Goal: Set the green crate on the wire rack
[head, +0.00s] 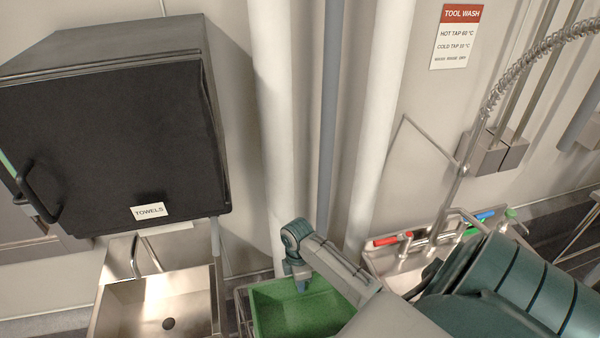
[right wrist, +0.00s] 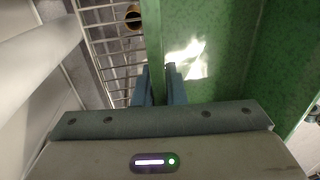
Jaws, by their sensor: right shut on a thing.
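The green crate (head: 275,317) is at the bottom centre of the head view, below the white pipes. My right gripper (head: 301,287) is shut on the crate's rim. In the right wrist view its two fingers (right wrist: 158,72) stand on either side of the green crate's wall (right wrist: 153,35), and the crate's inside (right wrist: 215,85) looks empty where it shows. The wire rack (head: 241,312) shows at the crate's left edge, and its bars (right wrist: 103,42) show beside the crate in the wrist view. I cannot tell whether the crate touches the rack. My left gripper is out of view.
A steel sink (head: 150,305) stands left of the rack, under a black towel cabinet (head: 110,130). White pipes (head: 280,120) rise behind the crate. A dark yellow-rimmed round thing (right wrist: 133,17) lies beyond the wire bars.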

